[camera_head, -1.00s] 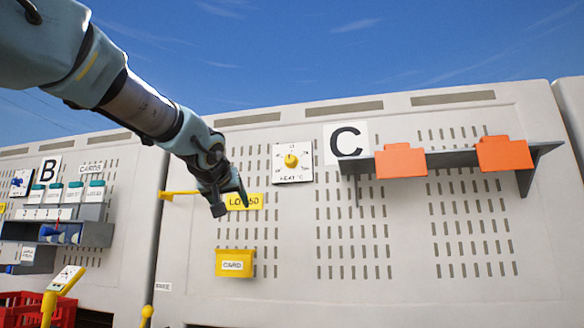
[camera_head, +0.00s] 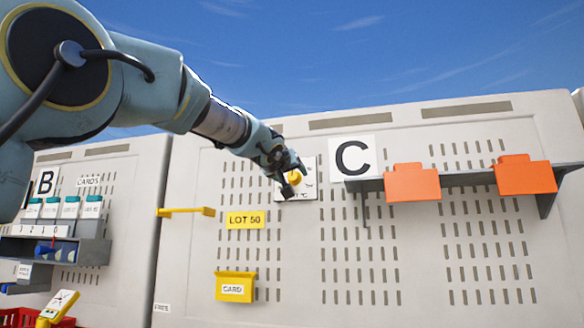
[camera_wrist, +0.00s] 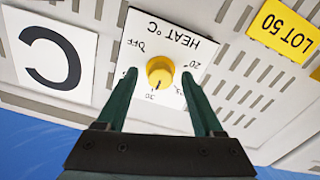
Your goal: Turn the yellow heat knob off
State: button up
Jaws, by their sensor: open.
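The yellow heat knob (camera_wrist: 160,72) sits on a white square dial plate (camera_wrist: 178,40) marked HEAT °C, with OFF and number marks around it. In the wrist view the plate appears upside down. The knob also shows in the head view (camera_head: 296,178), partly hidden by my gripper (camera_head: 292,176). In the wrist view my gripper (camera_wrist: 160,76) is open, its two dark green fingers on either side of the knob with gaps between. I cannot tell whether the fingertips touch the plate. The knob's exact setting is hard to read.
A C sign (camera_head: 353,157) stands right of the dial, beside a grey shelf (camera_head: 450,162) with orange blocks. A yellow LOT 50 label (camera_head: 245,220), a yellow bar (camera_head: 186,211) and a yellow CARD bin (camera_head: 236,287) are on the panel to the lower left.

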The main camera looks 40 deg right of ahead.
jog(key=shift+w+d, duration=0.35)
jog(key=shift+d, duration=0.1)
grip_shut()
dwell(0.3)
